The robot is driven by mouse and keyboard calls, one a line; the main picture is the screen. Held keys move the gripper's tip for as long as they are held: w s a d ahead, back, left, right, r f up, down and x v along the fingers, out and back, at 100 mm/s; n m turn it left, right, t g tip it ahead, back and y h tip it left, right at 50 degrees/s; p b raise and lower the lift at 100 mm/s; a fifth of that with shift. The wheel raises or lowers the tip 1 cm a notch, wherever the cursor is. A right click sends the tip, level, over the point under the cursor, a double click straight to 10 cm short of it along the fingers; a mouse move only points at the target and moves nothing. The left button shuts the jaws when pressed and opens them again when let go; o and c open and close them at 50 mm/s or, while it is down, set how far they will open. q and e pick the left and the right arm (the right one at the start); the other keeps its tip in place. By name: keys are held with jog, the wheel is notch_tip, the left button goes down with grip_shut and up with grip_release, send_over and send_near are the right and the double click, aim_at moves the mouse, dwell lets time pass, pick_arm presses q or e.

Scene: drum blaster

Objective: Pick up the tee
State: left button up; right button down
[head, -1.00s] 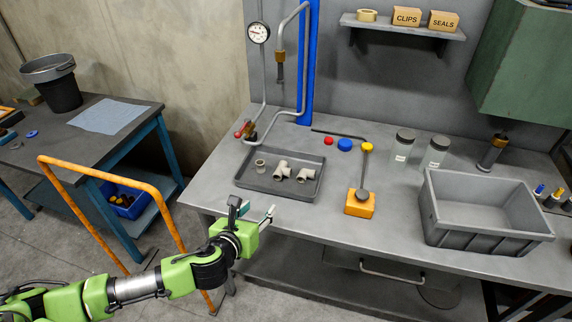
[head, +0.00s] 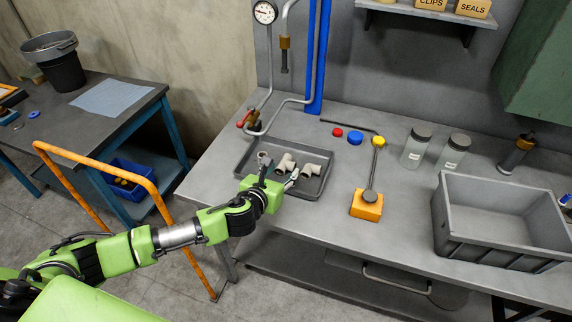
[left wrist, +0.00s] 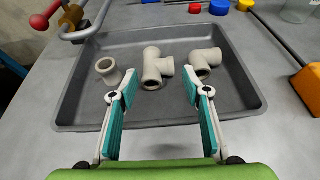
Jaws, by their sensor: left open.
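The tee (head: 285,162) is a beige pipe fitting lying in the middle of a shallow grey tray (head: 322,186). It also shows in the left wrist view (left wrist: 156,69), with its side branch toward the right. A short beige coupling (left wrist: 107,71) lies left of it and a beige elbow (left wrist: 204,62) lies right, close to it. My left gripper (head: 279,174) is open and empty at the tray's near edge. In the left wrist view its teal fingers (left wrist: 157,84) are spread, with the tee ahead between their tips and apart from them. My right gripper is not in view.
Behind the tray's left corner stand a pipe and red-handled valve (head: 246,119). Right of the tray are an orange block with a rod (head: 366,205), red and blue caps (head: 355,138), jars (head: 416,146) and a grey bin (head: 498,246). The bench front is clear.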

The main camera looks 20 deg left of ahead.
aim_at(286, 164)
pick_arm(q)
jog(key=shift+w, duration=0.35)
jog(key=x, duration=0.4)
jog(key=shift+w+a, duration=0.15)
jog(key=shift+w, duration=0.35)
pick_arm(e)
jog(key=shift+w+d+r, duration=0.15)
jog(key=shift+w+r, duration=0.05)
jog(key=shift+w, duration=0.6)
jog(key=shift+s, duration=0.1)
pick_arm(q)
jog(key=c, duration=1.1)
